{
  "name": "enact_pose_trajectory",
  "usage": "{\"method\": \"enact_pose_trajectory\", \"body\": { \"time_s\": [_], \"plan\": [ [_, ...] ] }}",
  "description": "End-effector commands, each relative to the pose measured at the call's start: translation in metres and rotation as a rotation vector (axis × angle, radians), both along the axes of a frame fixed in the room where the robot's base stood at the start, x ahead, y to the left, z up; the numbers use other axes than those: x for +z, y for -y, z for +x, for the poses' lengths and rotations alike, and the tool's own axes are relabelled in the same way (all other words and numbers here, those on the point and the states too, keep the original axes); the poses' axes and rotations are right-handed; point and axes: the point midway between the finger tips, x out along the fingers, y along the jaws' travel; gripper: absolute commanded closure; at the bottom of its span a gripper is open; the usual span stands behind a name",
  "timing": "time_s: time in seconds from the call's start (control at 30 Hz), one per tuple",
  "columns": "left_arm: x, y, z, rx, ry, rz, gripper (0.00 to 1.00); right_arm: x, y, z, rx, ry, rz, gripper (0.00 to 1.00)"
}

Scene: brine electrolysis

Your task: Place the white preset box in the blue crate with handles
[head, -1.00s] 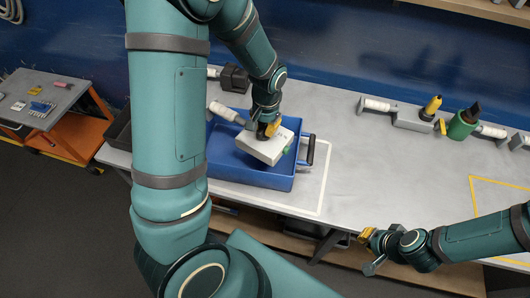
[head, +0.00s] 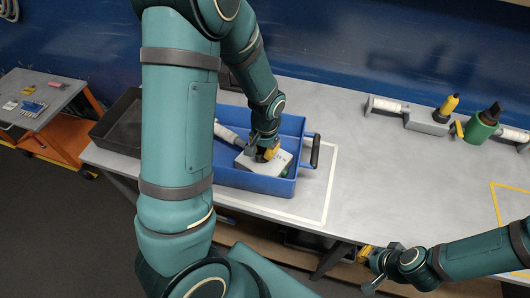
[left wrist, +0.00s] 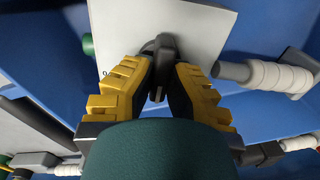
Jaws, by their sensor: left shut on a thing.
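The white preset box (head: 264,168) is inside the blue crate with handles (head: 250,183), near its right end and below the rim level. It looks slightly tilted; whether it touches the crate floor is unclear. My left gripper (head: 264,155) is above the box, shut on the dark knob on its top. In the left wrist view the yellow-padded fingers (left wrist: 160,68) close around that knob, with the white box top (left wrist: 205,25) beyond. My right gripper (head: 369,270) is empty, fingers apart, in front of the table's front edge.
A grey-white cylindrical part (head: 228,134) lies in the crate left of the box. A black tray (head: 118,125) stands left of the crate. A yellow-topped device (head: 447,107) and a green container (head: 482,126) stand at the back right. The table right of the crate is clear.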

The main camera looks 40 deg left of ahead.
Motion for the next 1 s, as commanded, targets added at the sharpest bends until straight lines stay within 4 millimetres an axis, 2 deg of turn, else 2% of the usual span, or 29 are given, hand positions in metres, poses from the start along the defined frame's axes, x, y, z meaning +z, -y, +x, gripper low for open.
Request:
{"method": "enact_pose_trajectory", "body": {
  "time_s": [0.37,0.4,0.43,0.77,0.87,1.0],
  "plan": [
    [-0.004,0.000,0.000,0.000,0.001,0.000,1.00,-0.003,0.000,-0.001,0.002,-0.002,0.000,1.00],
    [-0.004,0.000,0.000,0.001,0.001,0.000,0.75,-0.003,0.000,-0.001,0.002,-0.002,0.000,1.00],
    [-0.003,0.000,0.000,0.001,0.001,0.000,0.66,-0.002,0.000,-0.001,0.002,-0.002,0.000,1.00],
    [-0.002,0.000,0.000,0.001,0.001,0.000,0.66,-0.001,0.000,-0.001,0.002,-0.002,0.000,1.00],
    [0.004,0.000,0.001,0.001,0.001,0.000,0.66,0.003,0.000,0.000,0.000,0.000,0.000,1.00],
    [0.021,0.000,0.005,0.001,0.001,0.000,0.66,0.018,0.001,0.004,-0.008,0.009,-0.002,1.00]
  ]
}}
